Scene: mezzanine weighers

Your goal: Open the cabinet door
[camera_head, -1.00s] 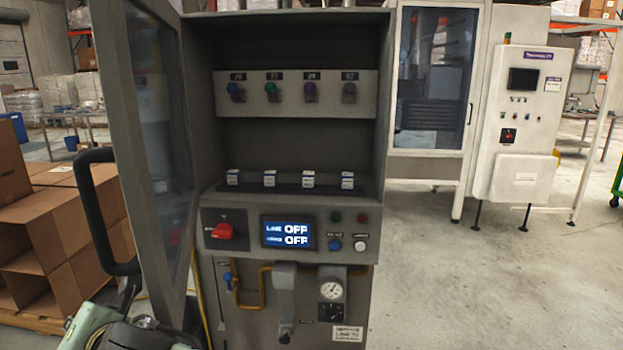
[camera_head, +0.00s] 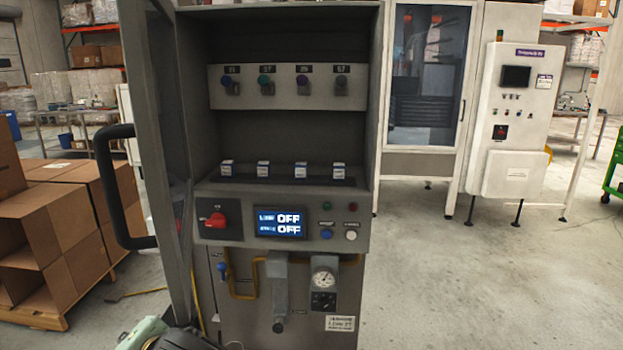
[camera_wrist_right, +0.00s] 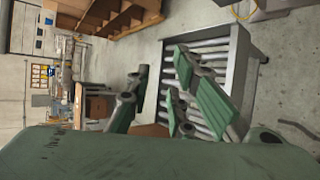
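The grey cabinet (camera_head: 285,130) stands in the middle of the head view with its interior exposed. Its glazed door (camera_head: 160,120) is swung out to the left, seen nearly edge-on. The door's dark handle (camera_head: 107,190) is on the door's left side, with no gripper on it. Part of my arm, green and dark, shows at the bottom below the door. In the right wrist view my right gripper (camera_wrist_right: 160,100) has its fingers apart, with nothing between them but the background. My left gripper is not in view.
Inside the cabinet are a row of coloured knobs (camera_head: 285,86) and several small boxes (camera_head: 300,170). Below are a red switch (camera_head: 215,220) and a screen (camera_head: 280,222) reading OFF. Cardboard boxes (camera_head: 60,230) stand at left. A white machine (camera_head: 510,120) stands behind right.

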